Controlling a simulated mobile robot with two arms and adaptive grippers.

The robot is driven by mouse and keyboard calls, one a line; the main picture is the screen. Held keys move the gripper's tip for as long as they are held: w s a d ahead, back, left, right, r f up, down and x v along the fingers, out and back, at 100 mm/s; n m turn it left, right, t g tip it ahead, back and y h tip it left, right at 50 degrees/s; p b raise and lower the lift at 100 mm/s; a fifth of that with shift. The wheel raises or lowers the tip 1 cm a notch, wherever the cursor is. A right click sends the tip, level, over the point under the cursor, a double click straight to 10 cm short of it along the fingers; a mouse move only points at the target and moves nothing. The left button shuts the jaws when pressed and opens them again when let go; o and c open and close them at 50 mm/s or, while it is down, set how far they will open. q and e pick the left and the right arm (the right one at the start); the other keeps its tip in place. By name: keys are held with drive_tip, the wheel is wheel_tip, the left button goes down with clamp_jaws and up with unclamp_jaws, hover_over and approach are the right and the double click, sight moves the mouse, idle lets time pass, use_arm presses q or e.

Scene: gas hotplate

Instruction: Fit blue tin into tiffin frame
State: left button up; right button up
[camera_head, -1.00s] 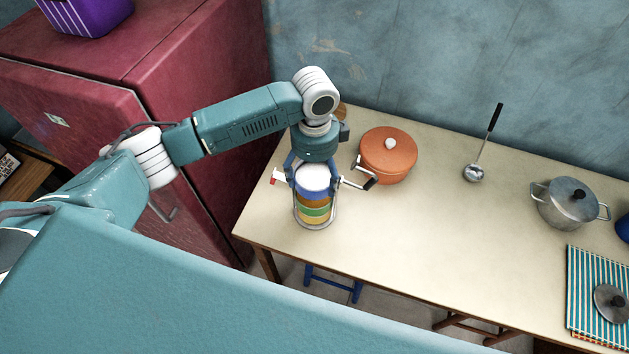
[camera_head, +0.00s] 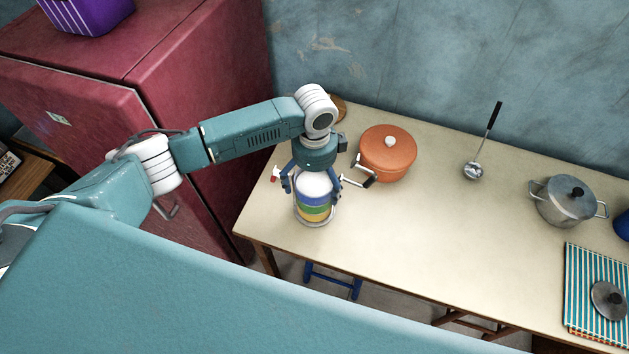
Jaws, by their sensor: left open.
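The tiffin frame (camera_head: 334,216) stands upright on the table near its left front corner. The blue tin (camera_head: 313,200) sits in it at the top of a stack, above a green tin (camera_head: 313,209) and a yellow tin (camera_head: 313,216). The top of the stack shows white. My left gripper (camera_head: 312,194) is over the stack and points down, its fingers open on either side of the blue tin. Whether the fingers touch the tin or frame cannot be told. My right gripper is not in view.
An orange lidded pot (camera_head: 387,152) stands close to the right of the gripper. A ladle (camera_head: 474,168), a metal pot (camera_head: 566,201) and a striped cloth (camera_head: 581,264) lie farther right. A red fridge (camera_head: 180,150) stands left. The middle of the table (camera_head: 430,235) is clear.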

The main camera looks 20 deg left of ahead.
sight(315, 188)
use_arm(q)
wheel_tip(315, 188, up, 12)
drive_tip(key=b, duration=0.2)
drive_tip(key=shift+r, duration=0.2)
idle(0.6)
